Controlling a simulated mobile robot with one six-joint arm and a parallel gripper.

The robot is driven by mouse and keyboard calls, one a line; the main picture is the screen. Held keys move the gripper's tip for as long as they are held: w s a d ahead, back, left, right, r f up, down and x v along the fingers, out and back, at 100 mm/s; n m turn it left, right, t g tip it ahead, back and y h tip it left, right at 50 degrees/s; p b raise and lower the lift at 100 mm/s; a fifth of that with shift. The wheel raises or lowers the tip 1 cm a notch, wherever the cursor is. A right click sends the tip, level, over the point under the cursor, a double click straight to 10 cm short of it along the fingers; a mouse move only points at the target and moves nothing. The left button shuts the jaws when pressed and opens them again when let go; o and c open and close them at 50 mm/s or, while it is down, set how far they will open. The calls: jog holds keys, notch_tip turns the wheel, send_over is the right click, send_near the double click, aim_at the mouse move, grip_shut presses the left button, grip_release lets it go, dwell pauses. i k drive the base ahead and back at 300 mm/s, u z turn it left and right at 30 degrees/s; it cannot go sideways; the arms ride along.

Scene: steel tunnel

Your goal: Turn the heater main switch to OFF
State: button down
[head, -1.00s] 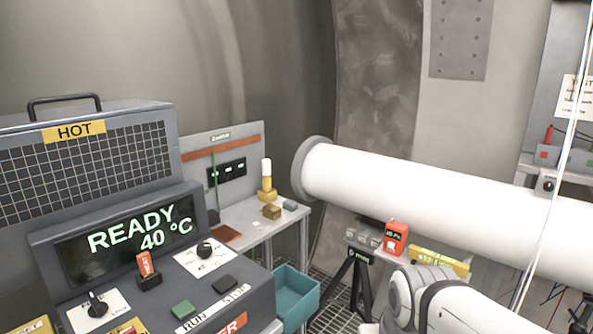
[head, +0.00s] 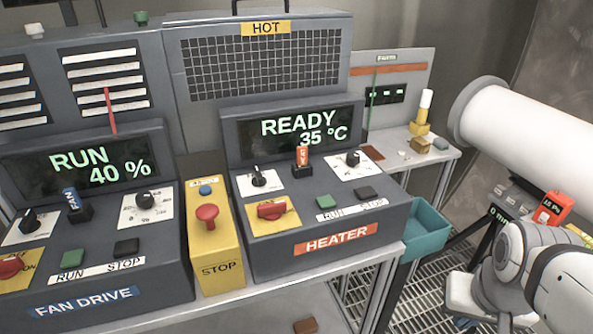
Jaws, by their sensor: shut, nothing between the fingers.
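The heater console (head: 318,205) stands in the middle of the head view, with an orange HEATER label on its front. Its main switch looks to be the red rotary handle (head: 271,210) on a yellow plate (head: 257,226) at the console's front left. The handle lies roughly crosswise; the plate's lettering is too small to tell its position. The heater display (head: 297,131) reads READY 35 °C. My arm shows at the lower right, well apart from the console. My gripper is not in view.
A yellow box with a red STOP button (head: 206,216) stands left of the heater console. The fan drive console (head: 86,225) is further left, with a similar red handle (head: 10,266). A teal bin (head: 425,228) and a white tube (head: 523,124) are to the right.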

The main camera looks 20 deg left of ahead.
aim_at(272, 211)
jog(key=u, duration=0.9)
jog(key=k, duration=0.7)
jog(key=u, duration=0.4)
jog(key=i, duration=1.1)
jog(key=z, duration=0.55)
